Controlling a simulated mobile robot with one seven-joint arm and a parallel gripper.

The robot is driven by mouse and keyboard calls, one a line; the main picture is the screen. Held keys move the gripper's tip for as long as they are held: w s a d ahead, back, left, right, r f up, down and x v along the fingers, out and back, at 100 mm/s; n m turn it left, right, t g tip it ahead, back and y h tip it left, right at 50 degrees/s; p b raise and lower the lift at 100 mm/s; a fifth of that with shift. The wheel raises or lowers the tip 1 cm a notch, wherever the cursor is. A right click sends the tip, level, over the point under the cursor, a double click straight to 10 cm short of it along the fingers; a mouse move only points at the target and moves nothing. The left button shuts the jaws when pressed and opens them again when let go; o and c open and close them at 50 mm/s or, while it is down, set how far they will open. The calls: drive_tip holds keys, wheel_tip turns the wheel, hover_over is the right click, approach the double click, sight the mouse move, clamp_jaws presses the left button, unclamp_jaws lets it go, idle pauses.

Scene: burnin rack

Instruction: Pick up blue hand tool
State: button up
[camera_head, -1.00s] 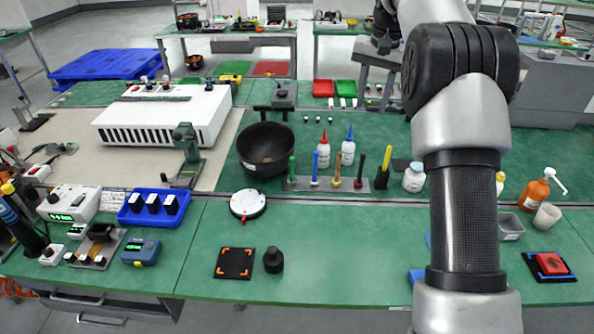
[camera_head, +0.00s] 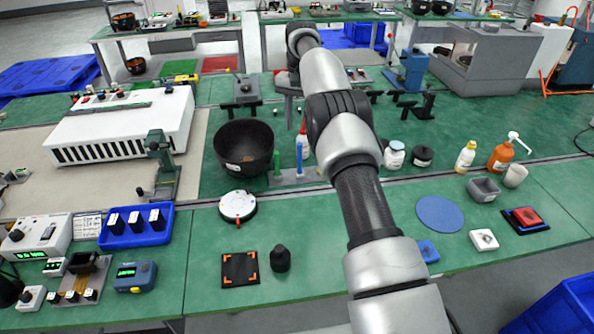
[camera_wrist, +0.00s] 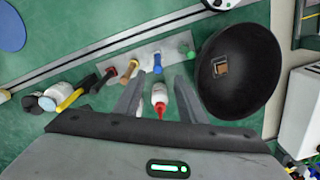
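The blue hand tool (camera_head: 299,158) stands upright in a grey rack (camera_head: 286,178), beside a green tool (camera_head: 277,160). In the wrist view the blue tool (camera_wrist: 157,63) shows just beyond the fingertips, between the green tool (camera_wrist: 189,52) and a brown-orange one (camera_wrist: 130,70). My gripper (camera_wrist: 160,82) is open and empty, its fingers apart on either side of the view's middle. A red-tipped white bottle (camera_wrist: 160,95) shows between the fingers. In the head view my arm hides the rack's right part.
A black bowl (camera_head: 243,147) stands left of the rack; it fills the right side of the wrist view (camera_wrist: 238,72). The red-tipped bottle (camera_head: 303,142) stands close behind the rack. A white round device (camera_head: 238,206) sits in front. The bench front has free room.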

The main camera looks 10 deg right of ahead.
drive_tip(key=b, duration=0.1)
approach(299, 170)
drive_tip(key=shift+w+a+f, duration=0.2)
drive_tip(key=shift+w+f, duration=0.15)
drive_tip(key=shift+w, duration=0.05)
drive_tip(key=shift+d+f, duration=0.2)
drive_tip(key=shift+f, duration=2.5)
drive_tip(key=shift+c, duration=0.5)
clamp_jaws()
